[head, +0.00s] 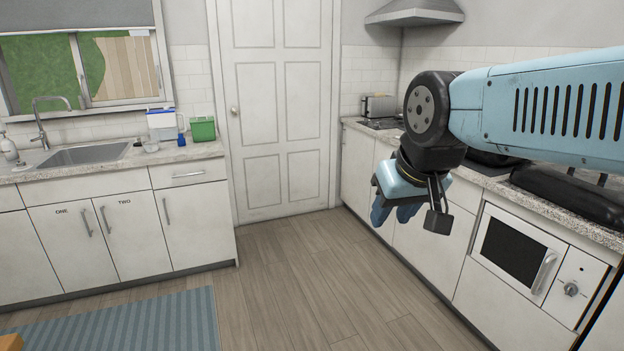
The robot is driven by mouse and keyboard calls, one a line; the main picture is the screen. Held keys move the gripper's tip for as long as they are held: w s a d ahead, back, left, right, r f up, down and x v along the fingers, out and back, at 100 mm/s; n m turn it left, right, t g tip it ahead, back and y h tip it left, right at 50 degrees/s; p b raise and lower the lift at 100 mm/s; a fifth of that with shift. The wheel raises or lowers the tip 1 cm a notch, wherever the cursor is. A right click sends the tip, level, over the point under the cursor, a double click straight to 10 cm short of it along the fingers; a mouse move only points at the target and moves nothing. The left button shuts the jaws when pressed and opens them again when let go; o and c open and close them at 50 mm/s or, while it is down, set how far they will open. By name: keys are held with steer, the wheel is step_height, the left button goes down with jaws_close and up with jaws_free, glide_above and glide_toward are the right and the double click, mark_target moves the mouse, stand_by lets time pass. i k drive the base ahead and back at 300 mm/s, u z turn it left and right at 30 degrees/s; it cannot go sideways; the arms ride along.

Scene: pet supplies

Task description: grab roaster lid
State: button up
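A long black rounded object (568,196), which looks like a roaster with its lid, lies on the right counter. I cannot tell where its lid ends and its body begins. Another dark object (488,158) sits further back on that counter, partly hidden by my arm. My gripper (393,218) hangs pointing down in front of the right cabinets, left of the black object and apart from it. Its blue fingers are small and seen at an angle, so I cannot tell how far apart they are. No object shows in them.
The right counter holds a toaster (378,106) at the back. A microwave (516,250) is set below it. The left counter has a sink (86,154), a green box (203,129) and a white-and-blue container (162,124). The wood floor (300,280) between is clear, with a blue rug (130,322).

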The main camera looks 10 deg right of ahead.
mark_target(597, 198)
steer(key=u, duration=0.05)
steer(key=i, duration=2.55)
steer(key=z, duration=1.35)
steer(key=i, duration=0.2)
steer(key=z, duration=2.75)
steer(key=i, duration=0.45)
steer(key=z, duration=0.45)
